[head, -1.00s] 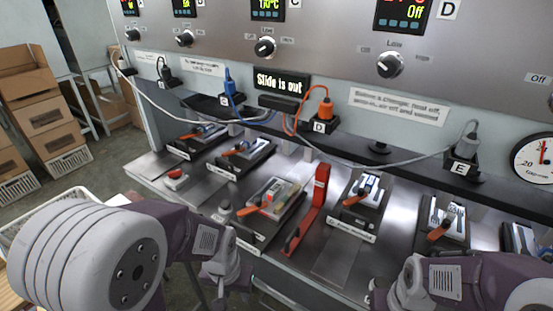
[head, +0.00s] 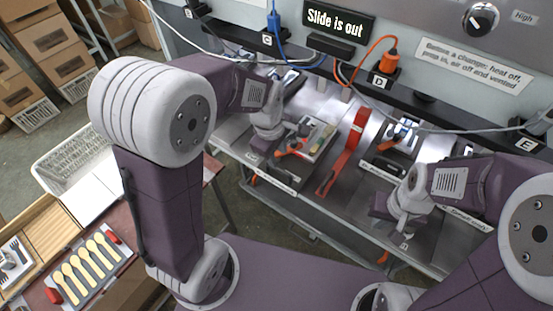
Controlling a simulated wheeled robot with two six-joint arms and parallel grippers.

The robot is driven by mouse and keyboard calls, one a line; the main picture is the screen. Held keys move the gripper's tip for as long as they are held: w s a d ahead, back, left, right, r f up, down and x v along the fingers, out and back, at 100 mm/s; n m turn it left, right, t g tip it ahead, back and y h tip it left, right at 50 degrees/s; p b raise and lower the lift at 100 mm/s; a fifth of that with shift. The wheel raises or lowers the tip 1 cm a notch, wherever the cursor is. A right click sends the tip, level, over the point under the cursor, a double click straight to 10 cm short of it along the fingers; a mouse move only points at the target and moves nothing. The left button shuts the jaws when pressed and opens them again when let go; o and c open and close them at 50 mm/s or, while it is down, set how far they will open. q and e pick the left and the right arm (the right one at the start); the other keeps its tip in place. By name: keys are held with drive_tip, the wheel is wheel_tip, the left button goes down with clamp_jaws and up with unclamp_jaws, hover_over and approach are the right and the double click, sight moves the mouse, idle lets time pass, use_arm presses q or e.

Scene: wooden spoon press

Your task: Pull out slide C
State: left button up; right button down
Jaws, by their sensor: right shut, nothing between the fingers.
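The slide (head: 315,139) in the middle of the steel bench, which I take for slide C, carries light wooden pieces and an orange-handled tool (head: 290,150). A white label strip (head: 271,174) runs along the front below it. My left gripper (head: 262,146) is just left of this slide, low over the bench. Its fingers are too small and covered to show whether they are open or touch the slide. My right gripper (head: 402,226) is shut and empty at the bench front, right of the red lever (head: 345,150).
Another slide (head: 396,140) with an orange-handled tool lies right of the red lever. Blue and orange cables hang behind. At lower left are a white wire basket (head: 72,146) and a tray of wooden spoons (head: 88,262). Cardboard boxes (head: 45,50) stand at upper left.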

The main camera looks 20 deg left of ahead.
sight(280, 169)
use_arm(q)
drive_tip(key=f, duration=0.2)
drive_tip(key=w+f, duration=0.1)
drive_tip(key=f, duration=0.5)
drive_tip(key=shift+w+d+f+b, duration=0.1)
drive_tip(key=shift+w+f+b, duration=0.2)
drive_tip(key=shift+w, duration=0.1)
drive_tip(key=shift+d+f, duration=0.1)
drive_tip(key=shift+f, duration=0.15)
clamp_jaws()
drive_tip(key=shift+w, duration=0.1)
idle(0.5)
